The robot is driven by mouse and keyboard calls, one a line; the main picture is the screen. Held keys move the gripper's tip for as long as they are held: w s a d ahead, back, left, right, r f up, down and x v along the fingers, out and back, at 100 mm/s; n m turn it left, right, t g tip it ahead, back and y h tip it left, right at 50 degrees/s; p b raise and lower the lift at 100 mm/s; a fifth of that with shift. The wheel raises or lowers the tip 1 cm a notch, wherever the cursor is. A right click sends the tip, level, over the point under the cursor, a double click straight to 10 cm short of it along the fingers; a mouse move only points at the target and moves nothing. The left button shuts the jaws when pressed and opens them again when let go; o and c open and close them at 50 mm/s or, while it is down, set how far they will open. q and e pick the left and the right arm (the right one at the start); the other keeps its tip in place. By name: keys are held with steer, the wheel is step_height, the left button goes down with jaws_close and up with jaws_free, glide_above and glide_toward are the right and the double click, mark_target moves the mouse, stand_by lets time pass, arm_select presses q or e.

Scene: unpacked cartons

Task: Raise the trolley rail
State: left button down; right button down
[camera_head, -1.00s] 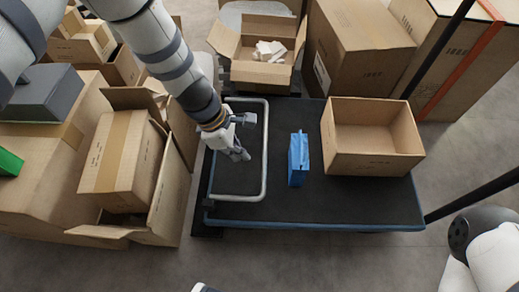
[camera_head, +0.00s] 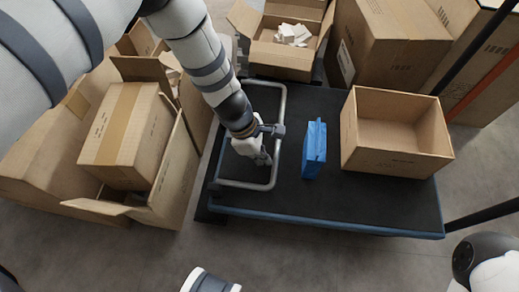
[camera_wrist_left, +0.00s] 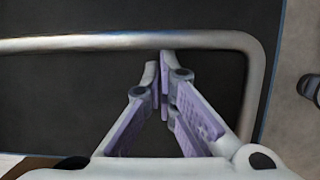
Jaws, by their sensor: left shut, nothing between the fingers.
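The trolley rail (camera_head: 277,130) is a grey metal loop at the left end of the dark trolley deck (camera_head: 330,205). It lies low over the deck; its exact height above it I cannot tell. My left gripper (camera_head: 264,160) points down inside the loop, close to its right-hand bar. In the left wrist view the rail (camera_wrist_left: 100,42) crosses the top and bends down at the right. The shut, empty fingertips (camera_wrist_left: 163,62) of my left gripper are at this bar's lower edge; whether they touch it is unclear. My right gripper is not visible.
A blue packet (camera_head: 314,150) stands on the deck right of the rail. An open carton (camera_head: 395,160) is on the deck's right side. More cartons stand left (camera_head: 125,135) and behind (camera_head: 280,62).

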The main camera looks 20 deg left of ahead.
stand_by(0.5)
arm_select(q)
steer(key=shift+r+h+p, duration=0.3)
steer(key=shift+h, duration=0.1)
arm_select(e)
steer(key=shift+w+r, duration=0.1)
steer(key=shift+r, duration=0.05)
